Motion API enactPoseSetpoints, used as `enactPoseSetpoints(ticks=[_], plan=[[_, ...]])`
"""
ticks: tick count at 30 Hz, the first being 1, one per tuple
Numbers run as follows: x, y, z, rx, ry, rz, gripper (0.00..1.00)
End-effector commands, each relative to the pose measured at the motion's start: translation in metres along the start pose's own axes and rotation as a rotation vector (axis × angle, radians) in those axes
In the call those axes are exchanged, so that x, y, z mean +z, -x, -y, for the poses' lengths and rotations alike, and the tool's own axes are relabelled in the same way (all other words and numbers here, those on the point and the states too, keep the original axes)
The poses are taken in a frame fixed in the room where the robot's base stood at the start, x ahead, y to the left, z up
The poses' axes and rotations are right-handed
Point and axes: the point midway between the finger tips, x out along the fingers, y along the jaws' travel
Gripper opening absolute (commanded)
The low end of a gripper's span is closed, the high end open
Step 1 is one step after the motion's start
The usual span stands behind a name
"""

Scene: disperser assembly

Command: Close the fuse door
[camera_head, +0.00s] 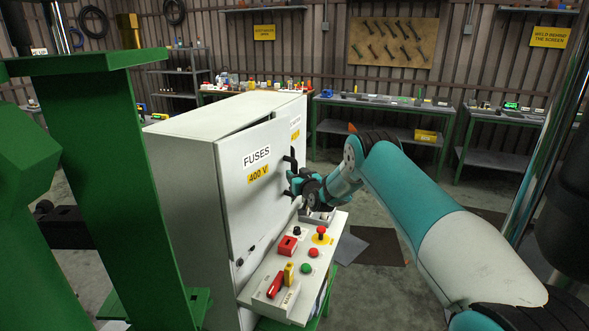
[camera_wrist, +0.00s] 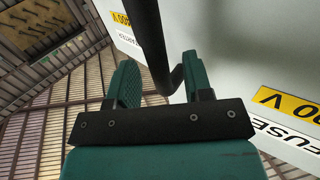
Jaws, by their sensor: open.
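The fuse door (camera_head: 244,200) is the pale front panel with the "FUSES" and "400 V" labels on the grey cabinet. A dark gap along its top edge shows it slightly ajar. In the wrist view its white face (camera_wrist: 230,65) fills the right side, labels upside down. A black bar handle (camera_wrist: 149,40) runs between the two teal fingers of my gripper (camera_wrist: 160,80) and bends toward the door. The fingers are apart, one on each side of the bar; I cannot tell whether they touch it. In the head view my gripper (camera_head: 300,184) is at the door's right edge.
A sloped control panel (camera_head: 306,238) with red, green and yellow controls juts out below the door. A green steel frame (camera_head: 95,170) stands at the left. Workbenches (camera_head: 385,105) line the back wall. Open floor lies right of the cabinet.

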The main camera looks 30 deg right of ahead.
Motion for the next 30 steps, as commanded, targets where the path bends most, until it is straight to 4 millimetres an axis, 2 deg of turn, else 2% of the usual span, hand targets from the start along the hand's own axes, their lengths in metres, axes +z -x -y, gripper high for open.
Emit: enactPoseSetpoints(ticks=[6,17,18,21,24,30], plan=[[0.000,-0.017,0.000,0.000,-0.001,0.000,0.46],[0.001,-0.020,-0.001,0.002,-0.001,0.001,0.46],[0.001,-0.020,-0.001,0.002,-0.001,0.001,0.42],[0.000,-0.020,-0.001,0.001,-0.001,0.001,0.19],[0.000,-0.020,-0.001,0.001,-0.001,0.001,0.00],[0.002,-0.021,0.000,-0.002,-0.001,0.000,0.00]])
